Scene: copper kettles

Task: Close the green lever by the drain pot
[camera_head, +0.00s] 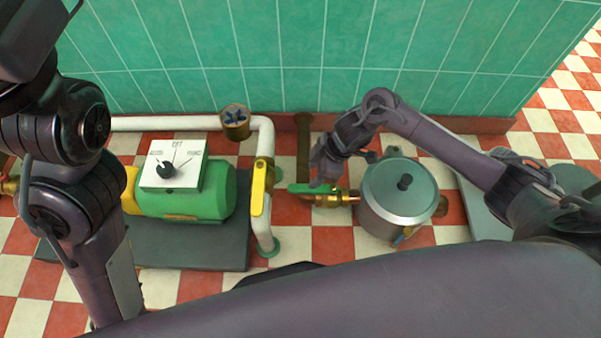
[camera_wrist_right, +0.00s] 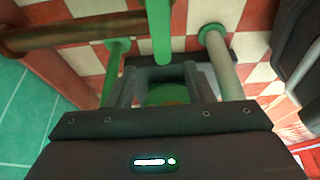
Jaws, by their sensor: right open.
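The green lever (camera_head: 312,189) sits on a brass valve (camera_head: 328,200) in the short pipe on the left side of the grey drain pot (camera_head: 400,196). The lever points left, roughly along that pipe. My right gripper (camera_head: 320,172) is open just above and behind the lever and partly overlaps it; whether they touch cannot be told. In the right wrist view a bright green bar, apparently the lever (camera_wrist_right: 160,32), lies ahead of the spread fingers (camera_wrist_right: 159,80). A green patch shows between the fingers, too hidden to identify. My left arm is at the left; its gripper is out of view.
A white pipe (camera_head: 265,140) with a yellow lever (camera_head: 258,188) stands left of the valve. A green pump (camera_head: 205,200) with a dial box sits further left on a dark base. The tiled wall (camera_head: 300,60) is close behind. Checkered floor is free in front of the pot.

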